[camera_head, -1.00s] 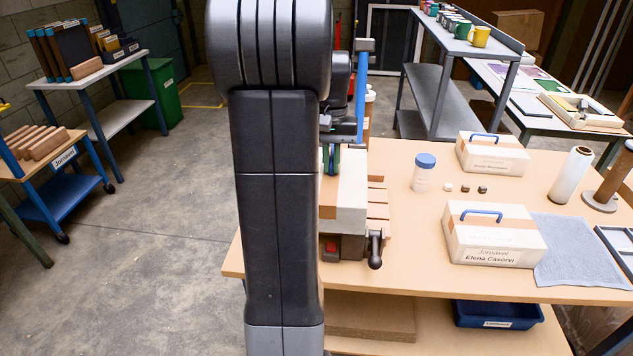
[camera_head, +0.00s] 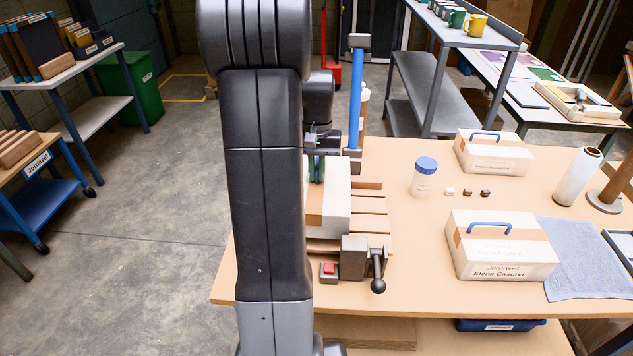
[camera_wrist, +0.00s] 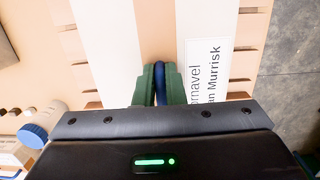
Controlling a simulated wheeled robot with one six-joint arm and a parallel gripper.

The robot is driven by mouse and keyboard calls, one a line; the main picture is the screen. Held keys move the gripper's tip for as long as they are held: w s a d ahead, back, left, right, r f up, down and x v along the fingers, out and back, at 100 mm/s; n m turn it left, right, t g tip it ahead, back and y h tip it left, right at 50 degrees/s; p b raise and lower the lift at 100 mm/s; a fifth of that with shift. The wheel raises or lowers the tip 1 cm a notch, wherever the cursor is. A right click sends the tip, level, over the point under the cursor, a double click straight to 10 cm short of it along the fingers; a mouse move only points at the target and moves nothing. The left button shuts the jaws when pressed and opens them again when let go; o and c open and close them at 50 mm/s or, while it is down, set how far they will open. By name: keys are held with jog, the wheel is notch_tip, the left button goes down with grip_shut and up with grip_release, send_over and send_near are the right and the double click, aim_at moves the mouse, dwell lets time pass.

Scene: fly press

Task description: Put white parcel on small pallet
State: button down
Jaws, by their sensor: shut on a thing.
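A white parcel (camera_head: 338,205) with a tan tape band is partly hidden behind my arm in the head view. In the wrist view the parcel (camera_wrist: 108,30) fills the middle and shows a label ending "an Murrisk". My gripper (camera_wrist: 160,85) has its green fingers shut on the parcel's blue handle (camera_wrist: 160,75); the gripper also shows in the head view (camera_head: 316,168). The small pallet (camera_head: 372,222), with wooden slats, lies under the parcel. Its slats (camera_wrist: 248,45) stick out on both sides in the wrist view. I cannot tell whether the parcel touches them.
A grey block with a ball-ended lever (camera_head: 377,270) and a red button (camera_head: 329,268) sit in front of the pallet. A blue post (camera_head: 356,100) rises behind it. Two other handled parcels (camera_head: 500,250) (camera_head: 492,155) and a blue-lidded jar (camera_head: 424,178) stand to the right.

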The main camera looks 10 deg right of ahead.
aim_at(317, 182)
jog(key=shift+f, duration=1.85)
jog(key=c, duration=1.5)
grip_release()
jog(key=r, duration=0.8)
jog(key=w+r, duration=0.1)
jog(key=r, duration=0.3)
jog(key=shift+d+r, duration=0.1)
jog(key=shift+d, duration=0.05)
jog(key=f, duration=0.8)
jog(key=s+f, duration=0.1)
jog(key=f, duration=0.3)
jog(key=shift+s+a+f, duration=0.1)
jog(key=shift+a+f, duration=0.1)
jog(key=shift+f, duration=0.2)
notch_tip(317, 182, up, 2)
jog(key=shift+r, duration=0.6)
